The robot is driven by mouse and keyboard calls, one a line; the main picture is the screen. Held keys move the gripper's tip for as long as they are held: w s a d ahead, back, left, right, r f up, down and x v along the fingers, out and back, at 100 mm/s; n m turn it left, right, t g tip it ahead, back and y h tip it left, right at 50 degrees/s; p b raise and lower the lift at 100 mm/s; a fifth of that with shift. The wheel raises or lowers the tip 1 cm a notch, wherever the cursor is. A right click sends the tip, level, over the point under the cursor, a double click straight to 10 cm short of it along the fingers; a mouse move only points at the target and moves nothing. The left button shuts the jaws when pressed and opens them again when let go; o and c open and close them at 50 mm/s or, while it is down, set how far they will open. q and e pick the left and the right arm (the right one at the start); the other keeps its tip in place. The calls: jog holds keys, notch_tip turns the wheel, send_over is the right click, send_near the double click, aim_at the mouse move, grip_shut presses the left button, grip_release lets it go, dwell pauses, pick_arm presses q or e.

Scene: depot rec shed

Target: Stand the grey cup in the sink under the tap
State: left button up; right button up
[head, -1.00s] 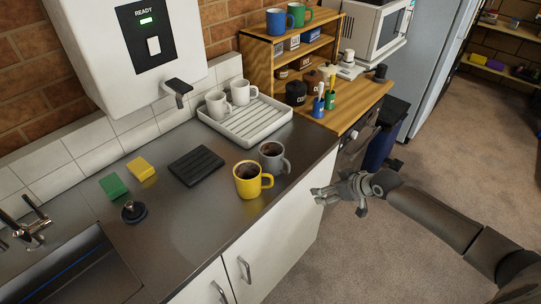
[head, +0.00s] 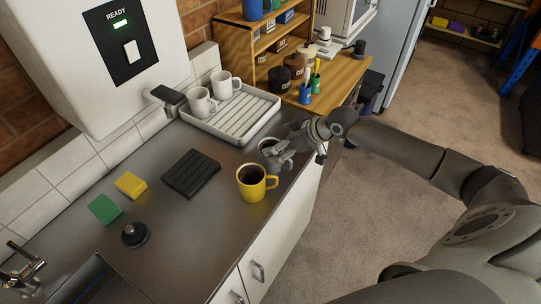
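The grey cup (head: 267,146) stands on the metal counter (head: 205,219) behind the yellow mug, with dark contents in it. My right gripper (head: 282,148) is at the cup's right side, its fingers overlapping the cup and hiding much of it, including the handle. I cannot tell whether the fingers have closed on it. The sink (head: 92,287) shows only in part at the bottom left. The tap (head: 24,273) stands at its left, cut by the frame edge. My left gripper is out of view.
A yellow mug (head: 251,184) with dark contents stands close in front of the grey cup. A black ribbed mat (head: 191,173), yellow sponge (head: 130,184), green sponge (head: 104,209) and black plug (head: 134,235) lie towards the sink. A white rack (head: 235,118) holds two white mugs.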

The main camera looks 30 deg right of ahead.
jog(key=shift+x, duration=0.95)
jog(key=shift+w+a+f, duration=0.15)
jog(key=shift+w+f, duration=0.05)
jog(key=p+x, duration=0.1)
jog(key=x, duration=0.1)
jog(key=p+x, duration=0.1)
jog(key=shift+s+a+f, duration=0.1)
jog(key=shift+a+f, duration=0.2)
jog(key=shift+f, duration=0.15)
jog(key=shift+p+x, duration=0.3)
jog(key=shift+x, duration=0.5)
jog(key=shift+s, duration=0.1)
jog(key=c, duration=0.4)
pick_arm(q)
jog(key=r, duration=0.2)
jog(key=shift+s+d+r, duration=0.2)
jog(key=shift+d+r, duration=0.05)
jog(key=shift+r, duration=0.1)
pick_arm(e)
jog(key=shift+r, duration=0.1)
jog(key=c, duration=1.1)
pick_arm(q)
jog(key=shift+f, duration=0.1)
